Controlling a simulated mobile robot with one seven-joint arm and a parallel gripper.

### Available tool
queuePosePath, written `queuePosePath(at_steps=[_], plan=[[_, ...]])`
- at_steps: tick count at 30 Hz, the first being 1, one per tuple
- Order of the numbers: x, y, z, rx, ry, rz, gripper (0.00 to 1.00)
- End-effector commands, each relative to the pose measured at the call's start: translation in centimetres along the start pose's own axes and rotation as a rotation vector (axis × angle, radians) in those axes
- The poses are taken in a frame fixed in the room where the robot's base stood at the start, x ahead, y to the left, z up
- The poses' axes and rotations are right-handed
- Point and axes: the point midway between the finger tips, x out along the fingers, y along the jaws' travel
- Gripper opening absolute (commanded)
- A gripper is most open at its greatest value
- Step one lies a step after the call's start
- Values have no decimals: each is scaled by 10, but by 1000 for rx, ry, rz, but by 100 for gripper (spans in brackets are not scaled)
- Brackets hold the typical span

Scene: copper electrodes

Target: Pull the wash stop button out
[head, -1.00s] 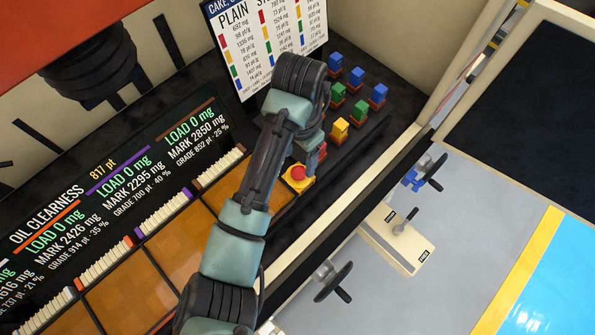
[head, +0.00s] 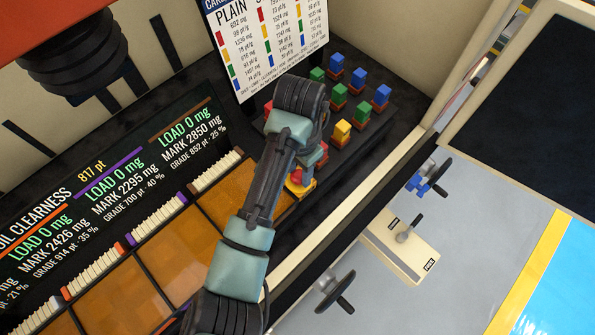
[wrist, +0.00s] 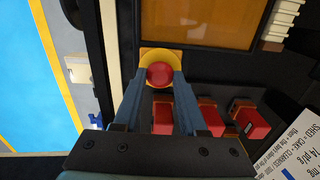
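The wash stop button is a red round knob (wrist: 160,73) on a yellow collar (wrist: 160,54). In the wrist view it lies between the tips of my gripper (wrist: 161,80), with one finger on each side. The fingers are spread about the button's width, and I cannot tell whether they touch it. In the head view my arm covers much of the button, and part of its yellow base (head: 301,188) shows beside my gripper.
Red blocks (wrist: 248,122) stand close beside the button. Green, yellow and blue blocks (head: 342,131) stand farther along the dark panel. An orange tray (head: 222,198) borders the button. A price board (head: 268,45) stands behind. Valve handles (head: 335,292) lie to the right.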

Motion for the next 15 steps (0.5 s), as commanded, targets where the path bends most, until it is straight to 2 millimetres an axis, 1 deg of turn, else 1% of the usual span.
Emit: queuePosePath(at_steps=[1, 2, 3, 15], plan=[[0, 0, 0, 1, 0, 0, 9], [0, 0, 0, 1, 0, 0, 3], [0, 0, 0, 1, 0, 0, 0], [-2, 0, 0, 1, 0, 0, 0]])
